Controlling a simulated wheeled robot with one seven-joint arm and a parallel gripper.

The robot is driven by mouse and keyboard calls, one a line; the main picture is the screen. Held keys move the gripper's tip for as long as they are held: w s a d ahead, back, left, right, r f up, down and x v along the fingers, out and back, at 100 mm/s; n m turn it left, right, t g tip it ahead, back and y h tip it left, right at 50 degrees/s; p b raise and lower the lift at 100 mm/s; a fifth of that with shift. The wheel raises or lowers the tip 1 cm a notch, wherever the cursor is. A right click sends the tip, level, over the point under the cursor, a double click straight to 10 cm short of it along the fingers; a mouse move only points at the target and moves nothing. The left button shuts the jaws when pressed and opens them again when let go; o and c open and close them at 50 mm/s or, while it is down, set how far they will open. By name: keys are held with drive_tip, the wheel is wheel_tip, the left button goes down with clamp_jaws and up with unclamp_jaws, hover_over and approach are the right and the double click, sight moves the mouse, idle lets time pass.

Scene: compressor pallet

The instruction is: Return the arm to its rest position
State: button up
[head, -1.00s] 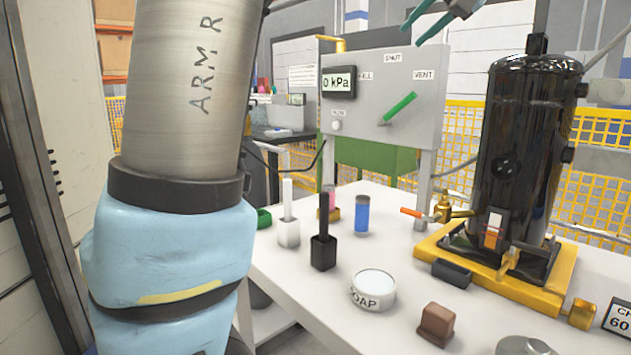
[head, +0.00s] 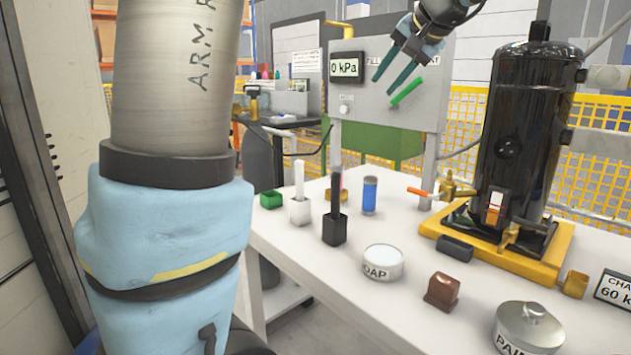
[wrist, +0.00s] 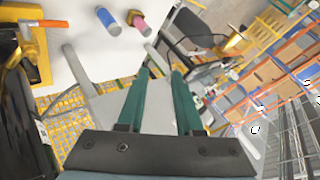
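My gripper (head: 384,86) hangs at the upper middle of the head view, in front of the grey control panel (head: 431,105). Its two teal fingers point down and left, apart, with nothing between them. The wrist view also shows the gripper (wrist: 160,72) open and empty. A green lever (head: 407,91) on the panel shows just right of the fingertips; I cannot tell the exact gap in depth. The lever slants up to the right. The fingers and hand partly cover the panel's lettering. The gauge (head: 346,68) reads 0 kPa.
The white table (head: 300,245) holds a black compressor (head: 513,150) on a yellow base, a blue cylinder (head: 369,196), a black holder (head: 335,225), a soap tin (head: 382,262), a brown block (head: 441,290) and a paint tin (head: 527,328). Yellow mesh fencing (head: 590,165) stands behind.

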drive_tip(key=s+a+f+n+g+h, duration=0.15)
drive_tip(key=s+a+f, duration=0.25)
drive_tip(key=a+f, duration=0.45)
drive_tip(key=s+a+f+n+g+h, duration=0.1)
drive_tip(key=s+a+f+n+g, duration=0.15)
drive_tip(key=s+a+f, duration=0.65)
drive_tip(key=a+f+n+g+h, duration=0.1)
drive_tip(key=a+f+g+h, duration=0.2)
drive_tip(key=f, duration=1.1)
wheel_tip(320, 180, down, 11)
drive_tip(key=s+y+b, duration=0.1)
drive_tip(key=s+b, duration=0.1)
drive_tip(key=b, duration=0.8)
wheel_tip(320, 180, up, 27)
drive_tip(key=p, duration=2.6)
drive_tip(key=shift+a+f+g+p, duration=0.15)
drive_tip(key=shift+a+g+p, duration=0.1)
drive_tip(key=shift+g+p, duration=0.05)
drive_tip(key=shift+o, duration=0.2)
drive_tip(key=shift+w, duration=0.1)
